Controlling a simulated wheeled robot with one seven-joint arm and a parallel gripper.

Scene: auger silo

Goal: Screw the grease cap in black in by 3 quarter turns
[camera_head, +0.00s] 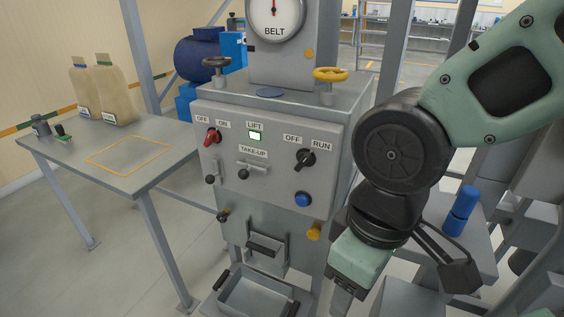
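A small dark cap with a brass-coloured stem (223,215) sticks out low on the left of the grey machine's front; it looks like the black grease cap. A yellow cap (313,232) sits at a similar height on the right. My gripper (346,300) points down at the lower right, in front of the machine and to the right of both caps, clearly apart from the dark cap. Its fingers are mostly hidden or cut off, so I cannot tell its opening. Nothing is seen held.
The panel (268,160) carries a red switch (213,136), a black switch (305,158), a blue button (303,200) and levers. An open tray (258,297) stands below.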

